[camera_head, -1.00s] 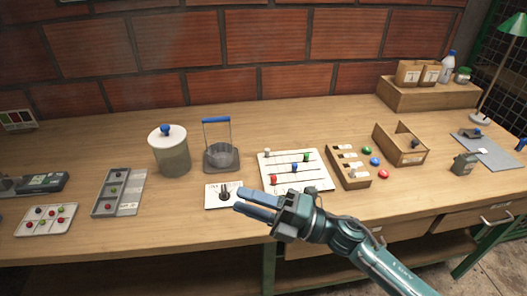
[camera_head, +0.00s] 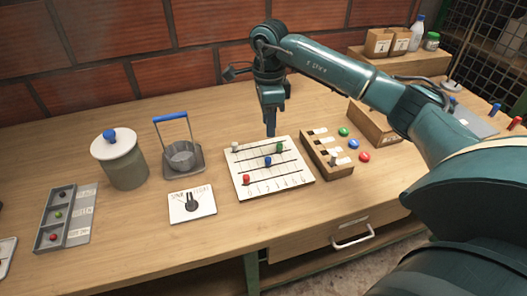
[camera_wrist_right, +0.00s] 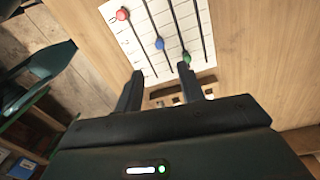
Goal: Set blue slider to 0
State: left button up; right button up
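The white slider board (camera_head: 290,182) lies on the table with dark parallel tracks and a row of marks along its front edge. Its blue slider (camera_head: 268,162) is around the middle of its track, between the red slider (camera_head: 246,180) and the green slider (camera_head: 279,148). In the wrist view the blue slider (camera_wrist_right: 159,44) shows just beyond my right gripper's fingertips (camera_wrist_right: 161,70). These fingers are apart with nothing between them. In the head view my right gripper (camera_head: 271,132) points down above the board's back edge, apart from the sliders. My left gripper is not in view.
A pale knob (camera_head: 235,146) sits at the board's back left corner. A wooden block (camera_head: 328,160) with slots stands close on the right. Bare table lies in front of the board.

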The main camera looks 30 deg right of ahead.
aim_at(268, 158)
jog(key=f, duration=0.5)
jog(key=f+p, duration=0.1)
jog(key=f, duration=0.5)
jog(key=shift+s+a, duration=0.15)
jog(key=shift+s, duration=0.05)
jog(key=shift+c, duration=0.5)
jog(key=shift+r, duration=0.1)
grip_shut()
